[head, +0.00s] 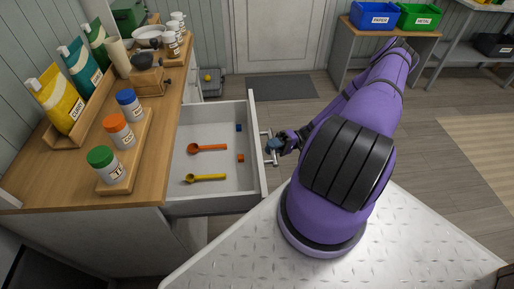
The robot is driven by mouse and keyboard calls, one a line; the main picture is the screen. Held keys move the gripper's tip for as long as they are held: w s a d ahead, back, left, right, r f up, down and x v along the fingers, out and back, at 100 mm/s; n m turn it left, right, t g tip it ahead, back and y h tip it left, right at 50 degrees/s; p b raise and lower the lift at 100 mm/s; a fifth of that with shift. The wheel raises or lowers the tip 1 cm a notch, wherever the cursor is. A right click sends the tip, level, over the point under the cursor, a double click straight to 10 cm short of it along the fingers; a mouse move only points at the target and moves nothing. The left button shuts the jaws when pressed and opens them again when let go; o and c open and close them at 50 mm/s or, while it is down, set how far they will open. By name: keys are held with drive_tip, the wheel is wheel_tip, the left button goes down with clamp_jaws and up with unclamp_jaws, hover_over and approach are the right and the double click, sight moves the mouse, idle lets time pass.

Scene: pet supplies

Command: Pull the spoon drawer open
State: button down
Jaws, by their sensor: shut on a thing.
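The spoon drawer (216,171) stands out from the wooden-topped counter, open wide enough to show its pale inside. An orange-red spoon (207,148) and a yellow spoon (205,178) lie in it, with a small blue block (239,127) and a small orange block (240,158) near its front. My gripper (273,146) is at the metal handle (266,133) on the outside of the drawer front, shut on it. The exact hold of the fingers is small and partly hidden by the wrist.
Jars with green, orange and blue lids (108,166) stand on a wooden rack on the counter, behind the drawer. Food bags (61,101) stand farther left. A table with blue and green bins (371,18) is at the back. Floor beyond the drawer is clear around a dark mat (281,88).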

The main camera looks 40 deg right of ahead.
drive_tip(key=shift+s+d, duration=0.55)
drive_tip(key=shift+d, duration=0.3)
drive_tip(key=c, duration=1)
unclamp_jaws()
drive_tip(key=shift+o, duration=0.2)
drive_tip(key=v, duration=1)
drive_tip(key=shift+d+f, duration=0.2)
drive_tip(key=shift+d, duration=0.15)
drive_tip(key=shift+s, duration=0.1)
